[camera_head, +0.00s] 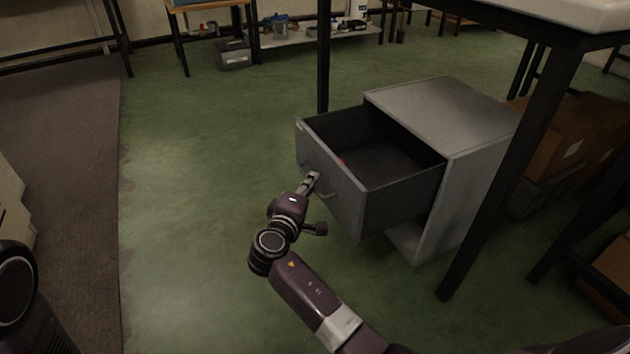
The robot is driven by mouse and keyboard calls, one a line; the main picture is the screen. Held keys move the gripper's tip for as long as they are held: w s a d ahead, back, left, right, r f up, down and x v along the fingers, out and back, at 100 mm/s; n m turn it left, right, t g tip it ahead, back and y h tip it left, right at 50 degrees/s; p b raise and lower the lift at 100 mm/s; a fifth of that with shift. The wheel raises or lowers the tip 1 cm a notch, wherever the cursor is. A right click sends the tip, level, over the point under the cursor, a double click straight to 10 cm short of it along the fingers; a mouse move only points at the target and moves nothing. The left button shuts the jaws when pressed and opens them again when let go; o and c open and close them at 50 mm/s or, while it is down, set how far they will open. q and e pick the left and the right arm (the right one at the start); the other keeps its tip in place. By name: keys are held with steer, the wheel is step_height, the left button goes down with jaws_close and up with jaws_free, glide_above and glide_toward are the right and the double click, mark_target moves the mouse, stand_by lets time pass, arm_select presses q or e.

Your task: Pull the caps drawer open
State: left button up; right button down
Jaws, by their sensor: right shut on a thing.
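The caps drawer (385,203) is the upper drawer of a grey metal cabinet (445,105) under a table. It stands well out of the cabinet, and its dark inside shows, with a small red thing (341,161) near the front wall. My right gripper (313,178) is at the drawer's front face, shut on the drawer handle (323,185). The fingers hide part of the handle. My left gripper is not in view; only a dark part of my body shows at the lower left.
A table leg (513,165) stands close to the cabinet's right side. Cardboard boxes (573,140) sit behind it at the right. The green floor (190,200) left of the drawer is clear. A low shelf (315,38) with several items stands at the back.

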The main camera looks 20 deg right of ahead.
steer(key=c, duration=2.3)
jaws_free()
steer(key=shift+s, duration=0.1)
steer(key=v, duration=0.7)
steer(key=shift+s+a, duration=0.15)
